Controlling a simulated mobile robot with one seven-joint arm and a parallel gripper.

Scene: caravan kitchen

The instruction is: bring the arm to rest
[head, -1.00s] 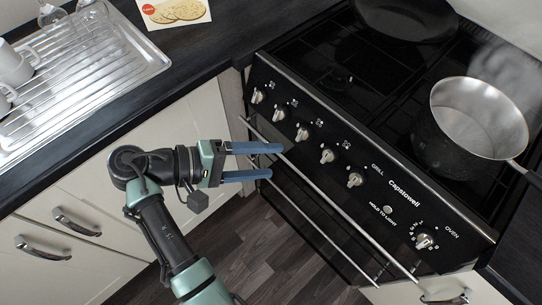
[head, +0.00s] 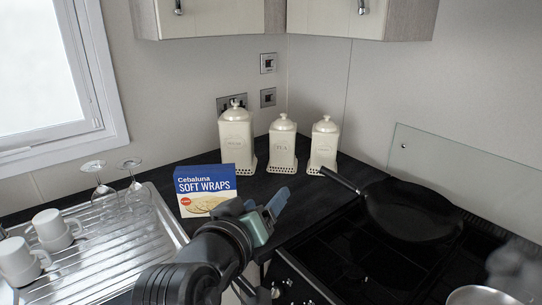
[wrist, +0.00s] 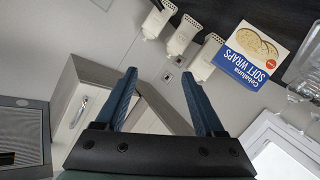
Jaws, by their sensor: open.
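My gripper (head: 268,207) is in the lower middle of the head view, raised in front of the counter corner. Its two blue fingers are apart with nothing between them. In the wrist view my gripper (wrist: 165,100) is open and empty, and the picture is upside down, with wall cupboards (wrist: 85,105) behind the fingers. The Soft Wraps box (head: 206,190) stands on the dark counter behind my wrist, its lower right part hidden by my arm. The box also shows in the wrist view (wrist: 255,52).
Three cream canisters (head: 283,140) stand in the back corner. A black frying pan (head: 412,210) and a steaming pot (head: 485,296) are on the hob at right. A metal drainer (head: 110,250) with white mugs (head: 52,228) and upturned glasses (head: 103,190) is at left.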

